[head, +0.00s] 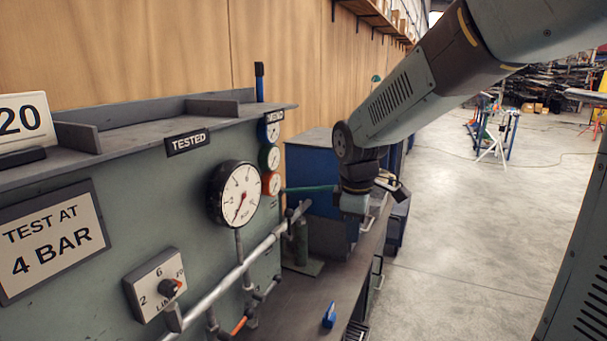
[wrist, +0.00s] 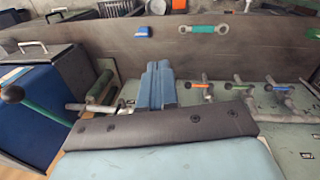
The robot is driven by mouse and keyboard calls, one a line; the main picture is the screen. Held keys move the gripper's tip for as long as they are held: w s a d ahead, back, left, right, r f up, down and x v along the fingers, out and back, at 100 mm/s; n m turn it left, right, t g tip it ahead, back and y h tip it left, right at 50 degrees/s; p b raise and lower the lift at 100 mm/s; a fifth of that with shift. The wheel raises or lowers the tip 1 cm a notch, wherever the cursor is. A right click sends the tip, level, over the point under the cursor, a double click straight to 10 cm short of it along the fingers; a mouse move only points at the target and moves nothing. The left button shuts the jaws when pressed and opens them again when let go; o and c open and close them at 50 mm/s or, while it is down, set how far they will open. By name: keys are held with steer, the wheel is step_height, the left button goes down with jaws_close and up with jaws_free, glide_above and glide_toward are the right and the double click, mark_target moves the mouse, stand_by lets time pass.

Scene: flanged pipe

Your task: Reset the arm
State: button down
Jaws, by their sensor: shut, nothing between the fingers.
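My arm reaches in from the upper right in the head view, and its wrist bends down over the bench. My gripper (head: 353,203) shows there only in part, beside the far end of the pale pipe, and its fingertips cannot be made out. In the wrist view my gripper (wrist: 157,66) shows as two blue-grey fingers pressed together beyond a dark padded bar. The fingers are shut with nothing between them. They lie over the bench side of the rig, between the green-handled lever (wrist: 42,110) and the row of small valves (wrist: 238,86).
The gauge panel (head: 85,180) stands at left with its pressure gauge (head: 236,194) and pipe (head: 237,270). A blue block (head: 329,316) lies on the bench (head: 345,285). Open floor (head: 470,220) is at right.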

steer(key=s+d+r+m+t, duration=0.2)
steer(key=s+d+r+m, duration=0.2)
steer(key=s+d+m, duration=0.2)
steer(key=s+d+r+m+t, duration=0.2)
steer(key=s+d+r+m, duration=0.2)
steer(key=s+d+m, duration=0.2)
steer(key=s+m, duration=0.2)
steer(key=s, duration=0.2)
steer(key=shift+d+r, duration=0.3)
steer(key=shift+r, duration=0.1)
steer(key=shift+a, duration=0.1)
